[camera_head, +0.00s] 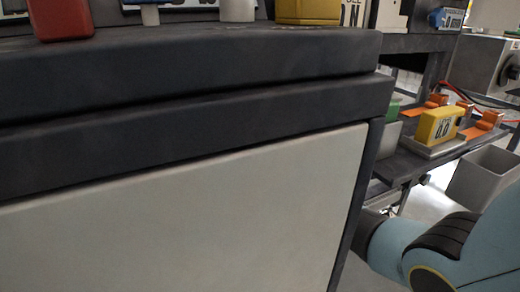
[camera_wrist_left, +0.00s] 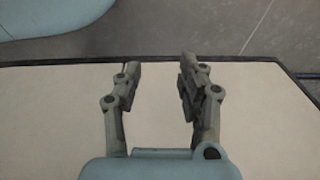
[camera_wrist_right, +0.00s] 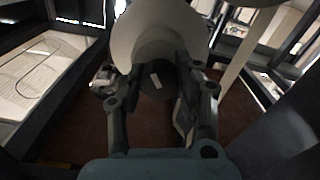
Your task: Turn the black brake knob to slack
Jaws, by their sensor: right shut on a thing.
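The black brake knob (camera_wrist_right: 154,92) shows in the right wrist view as a dark round shape with a short white mark on its face, in front of a large pale roll or disc (camera_wrist_right: 158,30). My right gripper (camera_wrist_right: 152,72) is shut on the knob, one finger on each side of it. The fingers hide the knob's sides, and I cannot read any setting. My left gripper (camera_wrist_left: 157,68) is open and empty in front of a pale panel (camera_wrist_left: 70,115). Neither gripper shows in the head view.
A dark-edged cabinet with a pale front (camera_head: 190,215) fills the head view. A red block (camera_head: 62,18) stands on its top. At right are a yellow device (camera_head: 437,127), orange clamps (camera_head: 485,124) and a grey bin (camera_head: 484,177). Dark frame bars flank my right gripper.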

